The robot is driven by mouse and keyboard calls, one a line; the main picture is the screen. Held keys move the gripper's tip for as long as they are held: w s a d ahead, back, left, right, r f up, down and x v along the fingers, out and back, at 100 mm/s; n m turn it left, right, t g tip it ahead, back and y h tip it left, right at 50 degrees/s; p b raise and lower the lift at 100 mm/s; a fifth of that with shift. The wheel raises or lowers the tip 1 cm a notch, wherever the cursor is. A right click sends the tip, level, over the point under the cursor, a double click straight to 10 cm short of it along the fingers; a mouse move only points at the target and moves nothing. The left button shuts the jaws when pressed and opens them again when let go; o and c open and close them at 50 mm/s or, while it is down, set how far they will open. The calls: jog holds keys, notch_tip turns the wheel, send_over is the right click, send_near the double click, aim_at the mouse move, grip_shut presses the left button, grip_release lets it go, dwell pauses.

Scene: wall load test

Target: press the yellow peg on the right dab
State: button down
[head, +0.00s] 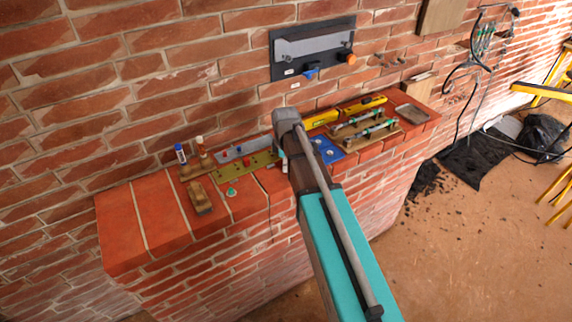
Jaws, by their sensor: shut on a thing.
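My gripper (281,153) is low over the brick ledge, left of the blue mat, and mostly hidden behind my own arm. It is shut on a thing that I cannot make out. A small pale piece (285,166) shows just below it; I cannot tell whether it is held. No yellow peg can be told apart for certain. A dark panel (340,30) on the wall carries a grey metal strip (314,46), a blue piece (310,72) and an orange piece (347,57). I cannot make out which mark is the right dab.
The brick ledge (118,222) holds a green strip (232,172) with small pegs, a blue mat (327,151), yellow levels (362,105), a wooden rack (365,133), a brush (199,197) and upright tubes (181,154). The ledge's left end is clear.

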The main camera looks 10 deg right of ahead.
jog(key=shift+f, duration=0.2)
dwell(0.4)
dwell(0.3)
jog(key=c, duration=0.6)
grip_release()
jog(key=shift+o, duration=0.2)
jog(key=shift+o, duration=1.3)
jog(key=shift+r, duration=0.15)
jog(key=shift+r+p, duration=2.85)
jog(key=shift+r, duration=0.05)
jog(key=shift+s, duration=0.15)
